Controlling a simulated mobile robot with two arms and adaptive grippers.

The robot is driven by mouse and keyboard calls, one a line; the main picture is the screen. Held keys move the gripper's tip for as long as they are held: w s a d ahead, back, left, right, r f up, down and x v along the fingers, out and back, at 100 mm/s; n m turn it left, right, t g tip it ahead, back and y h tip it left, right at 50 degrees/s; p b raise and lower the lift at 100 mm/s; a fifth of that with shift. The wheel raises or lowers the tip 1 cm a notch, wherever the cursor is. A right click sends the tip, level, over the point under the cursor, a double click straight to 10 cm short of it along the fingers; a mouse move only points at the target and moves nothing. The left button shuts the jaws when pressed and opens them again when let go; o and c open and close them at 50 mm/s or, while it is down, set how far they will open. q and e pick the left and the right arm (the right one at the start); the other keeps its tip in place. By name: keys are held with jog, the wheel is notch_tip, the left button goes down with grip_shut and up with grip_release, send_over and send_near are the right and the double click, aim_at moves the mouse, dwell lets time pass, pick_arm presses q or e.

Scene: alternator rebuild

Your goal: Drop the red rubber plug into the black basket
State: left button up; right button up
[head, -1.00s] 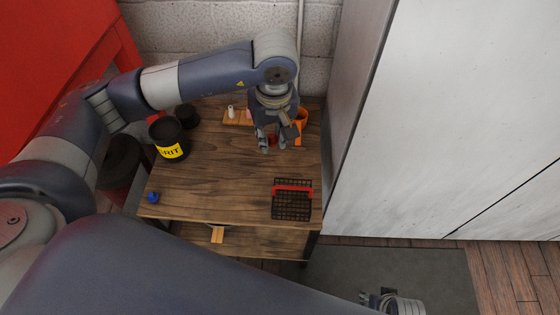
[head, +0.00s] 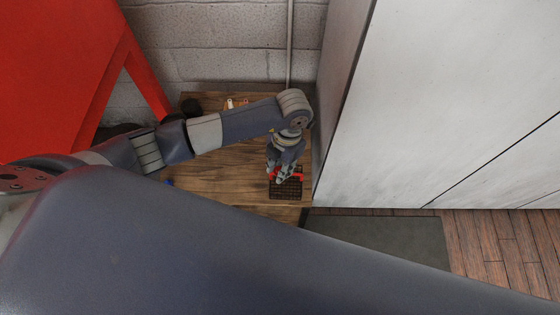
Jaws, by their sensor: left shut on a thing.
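The black basket (head: 287,192) is a wire-mesh basket with a red handle (head: 299,176), on the front right of the wooden table. My left gripper (head: 279,179) is over the basket's back left part, beside the handle. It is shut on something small. A bit of red shows at its fingers, which fits the red rubber plug, but it blends with the handle and is partly hidden. I cannot tell its exact height above the basket. My right gripper is not in view.
The wooden table (head: 225,182) has small items (head: 230,103) and a dark round item (head: 191,106) at its back. My arm hides much of its left side. A tall white cabinet (head: 440,110) stands close on the right. A red structure (head: 60,70) is at the left.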

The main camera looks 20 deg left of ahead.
pick_arm(q)
jog(key=shift+s+f+n, duration=0.2)
jog(key=shift+n, duration=0.1)
jog(key=shift+w+f+b, duration=0.1)
jog(key=shift+f+b, duration=1.3)
jog(key=shift+f, duration=0.2)
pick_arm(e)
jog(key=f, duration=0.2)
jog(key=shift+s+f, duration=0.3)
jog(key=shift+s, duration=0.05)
pick_arm(q)
jog(key=o, duration=0.9)
jog(key=shift+c, duration=0.2)
jog(key=shift+r+p, duration=3.65)
jog(key=shift+r, duration=0.95)
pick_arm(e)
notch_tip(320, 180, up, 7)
